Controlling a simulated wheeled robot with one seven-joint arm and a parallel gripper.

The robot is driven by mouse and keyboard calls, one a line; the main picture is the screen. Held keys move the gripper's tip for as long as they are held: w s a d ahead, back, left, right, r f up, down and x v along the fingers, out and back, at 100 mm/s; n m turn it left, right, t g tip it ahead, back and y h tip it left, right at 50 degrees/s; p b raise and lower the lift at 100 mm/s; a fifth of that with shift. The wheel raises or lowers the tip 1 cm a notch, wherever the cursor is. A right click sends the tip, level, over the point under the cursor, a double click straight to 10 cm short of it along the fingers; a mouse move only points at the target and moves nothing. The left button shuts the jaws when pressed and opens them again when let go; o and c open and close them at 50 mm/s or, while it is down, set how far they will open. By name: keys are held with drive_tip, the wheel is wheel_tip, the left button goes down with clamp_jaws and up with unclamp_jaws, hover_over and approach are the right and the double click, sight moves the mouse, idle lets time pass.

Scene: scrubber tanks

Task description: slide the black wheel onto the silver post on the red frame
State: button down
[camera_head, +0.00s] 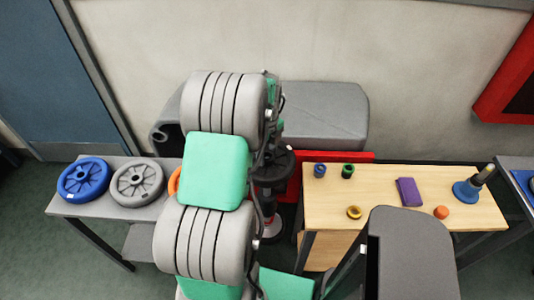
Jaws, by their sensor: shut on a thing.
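The black wheel (273,169) shows just right of my arm, lying roughly flat, its left part hidden behind the arm. My gripper (277,145) is a dark shape at the wheel's top, mostly hidden by my arm; it is shut on the wheel. The red frame (325,158) shows behind and to the right of the wheel. I cannot make out the silver post. A dark upright part with a pale foot (271,228) stands below the wheel; I cannot tell whether the wheel touches it.
A grey table (140,209) at left holds a blue wheel (84,179), a grey wheel (137,182) and an orange ring (174,181). A wooden table (380,180) at right holds several small items. A grey tank body (325,115) stands behind my arm.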

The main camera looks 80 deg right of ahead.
sight(267, 158)
drive_tip(key=shift+f+b, duration=1.1)
drive_tip(key=shift+f, duration=0.5)
idle(2.6)
drive_tip(key=c, duration=1)
unclamp_jaws()
drive_tip(key=shift+c, duration=0.2)
drive_tip(key=o, duration=0.4)
drive_tip(key=shift+o, duration=0.2)
drive_tip(key=shift+f, duration=0.1)
drive_tip(key=shift+r, duration=0.2)
drive_tip(key=shift+r+p, duration=3.15)
drive_tip(key=shift+r, duration=1.75)
